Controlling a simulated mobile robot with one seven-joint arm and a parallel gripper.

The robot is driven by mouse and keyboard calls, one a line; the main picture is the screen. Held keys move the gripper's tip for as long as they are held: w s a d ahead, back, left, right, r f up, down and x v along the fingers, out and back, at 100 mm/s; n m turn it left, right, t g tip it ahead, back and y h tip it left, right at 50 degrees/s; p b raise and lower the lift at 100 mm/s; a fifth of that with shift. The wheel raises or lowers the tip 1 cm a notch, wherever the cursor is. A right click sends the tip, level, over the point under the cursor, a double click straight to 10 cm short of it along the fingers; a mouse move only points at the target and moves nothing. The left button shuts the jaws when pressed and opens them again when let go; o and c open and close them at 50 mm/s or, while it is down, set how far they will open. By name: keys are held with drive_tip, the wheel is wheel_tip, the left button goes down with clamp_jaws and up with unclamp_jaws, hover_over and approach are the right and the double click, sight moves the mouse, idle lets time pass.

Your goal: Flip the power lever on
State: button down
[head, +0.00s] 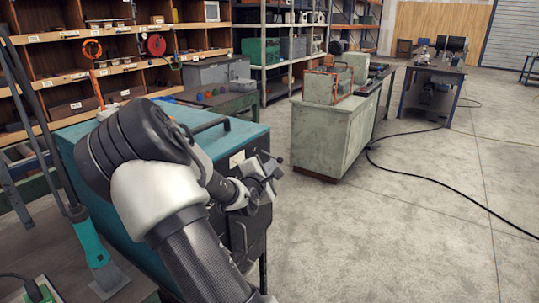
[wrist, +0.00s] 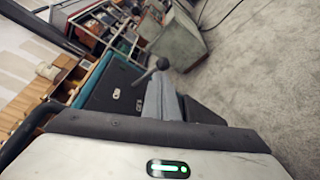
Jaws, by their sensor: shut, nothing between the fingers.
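In the head view the small dark knob (head: 280,160) shows beside my gripper (head: 268,172) at the machine's right-hand face. My grey fingers are shut with nothing between them. I cannot tell whether they touch the lever. The lever's base is hidden behind my gripper, and its on or off position is unclear.
My arm crosses over the teal machine's top (head: 232,138), which has a dark handle. A pale green cabinet (head: 325,135) stands beyond it. Wooden shelves (head: 60,62) line the left. A black cable (head: 440,190) lies on the open concrete floor at right.

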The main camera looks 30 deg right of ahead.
sight(271, 156)
wheel_tip(271, 156, up, 4)
drive_tip(key=n+g+p, duration=0.1)
drive_tip(key=n+p, duration=0.1)
drive_tip(key=p, duration=0.2)
drive_tip(key=n+p, duration=0.2)
drive_tip(key=p, duration=0.2)
drive_tip(key=shift+f+g+p, duration=0.2)
drive_tip(key=shift+g+p, duration=0.1)
drive_tip(key=shift+g, duration=0.1)
drive_tip(key=shift+d+f+b, duration=0.1)
drive_tip(key=shift+f+b, duration=0.25)
